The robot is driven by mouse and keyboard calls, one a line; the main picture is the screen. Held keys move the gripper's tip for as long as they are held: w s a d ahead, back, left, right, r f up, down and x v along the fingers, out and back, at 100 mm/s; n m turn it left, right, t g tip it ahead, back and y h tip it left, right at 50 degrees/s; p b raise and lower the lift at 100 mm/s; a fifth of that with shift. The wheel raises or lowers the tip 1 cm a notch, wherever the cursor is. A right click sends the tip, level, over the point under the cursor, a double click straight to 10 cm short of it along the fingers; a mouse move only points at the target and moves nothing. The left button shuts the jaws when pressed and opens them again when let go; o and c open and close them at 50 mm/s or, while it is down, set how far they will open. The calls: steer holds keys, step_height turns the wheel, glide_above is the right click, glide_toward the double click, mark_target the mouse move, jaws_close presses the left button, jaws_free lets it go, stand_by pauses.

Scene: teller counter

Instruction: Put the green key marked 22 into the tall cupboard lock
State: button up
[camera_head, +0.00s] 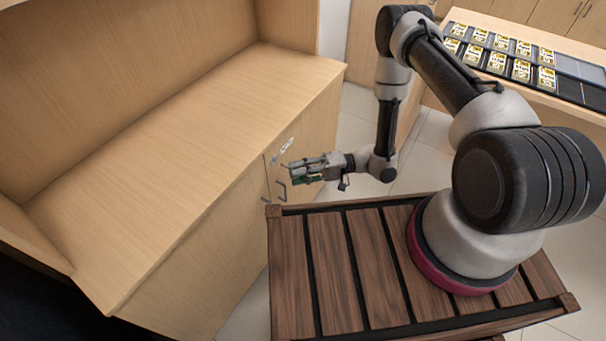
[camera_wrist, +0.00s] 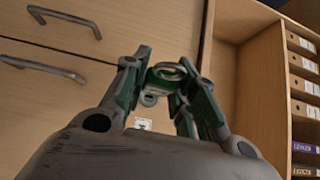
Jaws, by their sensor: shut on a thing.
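My gripper (camera_head: 291,172) is in front of the light wood cupboard front, close to its doors. In the wrist view its fingers (camera_wrist: 167,80) are shut on a green key (camera_wrist: 168,71), whose rounded head shows between the fingertips. The number on the key cannot be read. A small grey ring-like fitting (camera_wrist: 150,98), perhaps a lock, shows just beyond the fingers, with a small white label (camera_wrist: 143,123) near it. I cannot tell whether the key touches the fitting. In the head view the key is too small to make out clearly.
Dark bar handles (camera_wrist: 64,20) are on the cupboard fronts; one shows near my gripper (camera_head: 282,191). An open wooden shelf (camera_wrist: 250,85) with binders (camera_wrist: 301,85) stands at the right in the wrist view. Yellow-and-white cards (camera_head: 497,64) lie in a dark tray at the back right.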

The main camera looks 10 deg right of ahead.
steer(key=shift+w+a, duration=0.8)
steer(key=shift+a, duration=0.25)
